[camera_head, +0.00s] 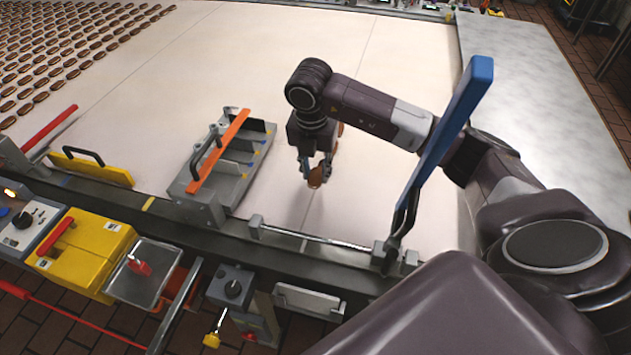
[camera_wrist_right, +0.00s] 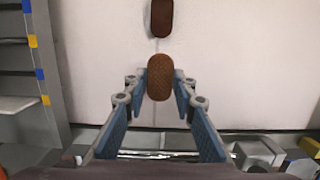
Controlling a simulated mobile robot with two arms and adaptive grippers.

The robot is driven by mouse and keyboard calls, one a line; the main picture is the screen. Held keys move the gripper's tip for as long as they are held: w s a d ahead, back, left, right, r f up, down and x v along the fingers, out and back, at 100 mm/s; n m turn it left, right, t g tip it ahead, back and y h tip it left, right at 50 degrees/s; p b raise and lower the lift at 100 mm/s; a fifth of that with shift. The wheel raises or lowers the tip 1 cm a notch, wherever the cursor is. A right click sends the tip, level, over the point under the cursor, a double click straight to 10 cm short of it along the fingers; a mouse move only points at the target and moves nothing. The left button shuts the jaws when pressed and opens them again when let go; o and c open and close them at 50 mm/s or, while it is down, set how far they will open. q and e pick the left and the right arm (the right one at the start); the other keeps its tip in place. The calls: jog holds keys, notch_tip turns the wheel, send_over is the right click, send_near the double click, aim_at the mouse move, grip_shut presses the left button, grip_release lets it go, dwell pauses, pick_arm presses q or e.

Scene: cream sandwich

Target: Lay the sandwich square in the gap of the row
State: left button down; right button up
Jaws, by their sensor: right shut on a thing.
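My right gripper (camera_head: 318,168) is shut on a brown sandwich (camera_head: 316,178) above the pale belt. In the right wrist view the held sandwich (camera_wrist_right: 160,77) is an oval, textured biscuit between the blue-padded fingertips (camera_wrist_right: 160,92). A second, darker brown piece (camera_wrist_right: 161,17) lies on the belt beyond it, in line with it and apart from it. In the head view this piece (camera_head: 340,128) is mostly hidden behind the gripper. The gap cannot be made out clearly. My left gripper is not in view.
Many sandwiches lie in rows on the belt (camera_head: 270,60) at far left. A grey guide tray (camera_head: 232,190) with an orange bar (camera_head: 218,152) stands left of the gripper. A tall blue bar (camera_head: 450,125) rises at right. A rail (camera_head: 310,238) runs along the front edge.

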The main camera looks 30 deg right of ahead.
aim_at(315, 194)
notch_tip(315, 194, down, 5)
jog(key=shift+f+p, duration=0.15)
jog(key=shift+p, duration=0.4)
jog(key=o, duration=0.4)
jog(key=shift+f, duration=0.15)
jog(key=shift+c, duration=0.2)
jog(key=o, duration=0.4)
jog(key=shift+o, duration=0.2)
